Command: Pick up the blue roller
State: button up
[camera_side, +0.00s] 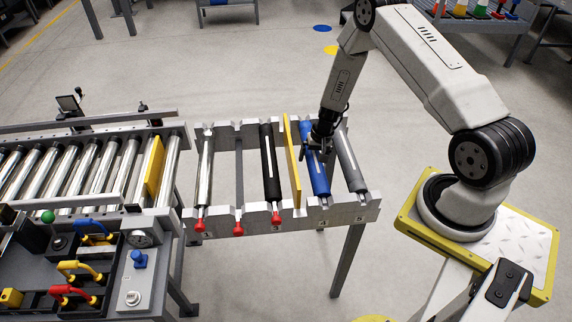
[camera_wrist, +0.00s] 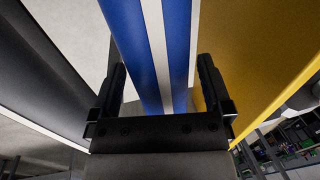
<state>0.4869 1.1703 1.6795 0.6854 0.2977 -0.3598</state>
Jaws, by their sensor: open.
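The blue roller (camera_side: 318,176) lies in the slotted rack, between a yellow divider plate and a grey roller, with a pale stripe along its length. My gripper (camera_side: 320,146) is over its middle in the side view and hides part of it. In the wrist view the blue roller (camera_wrist: 178,40) runs between the two fingers of my open gripper (camera_wrist: 162,72), with one finger on each side. I cannot tell whether either finger touches it.
The yellow divider (camera_side: 292,165) stands close on one side, also large in the wrist view (camera_wrist: 250,60). The grey roller (camera_side: 349,160) is close on the other. A black roller (camera_side: 270,165) and red-ended bars share the rack (camera_side: 255,222). A roller conveyor (camera_side: 80,165) adjoins at left.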

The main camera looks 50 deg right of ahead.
jog(key=shift+c, duration=0.2)
grip_shut()
jog(key=shift+r, duration=0.2)
jog(key=shift+r, duration=0.8)
jog(key=s+a+r, duration=0.2)
jog(key=s+r, duration=0.3)
jog(key=s, duration=0.1)
jog(key=s+a+r, duration=0.2)
jog(key=s+r, duration=0.4)
jog(key=s, duration=0.1)
jog(key=shift+a, duration=0.25)
jog(key=shift+s, duration=0.1)
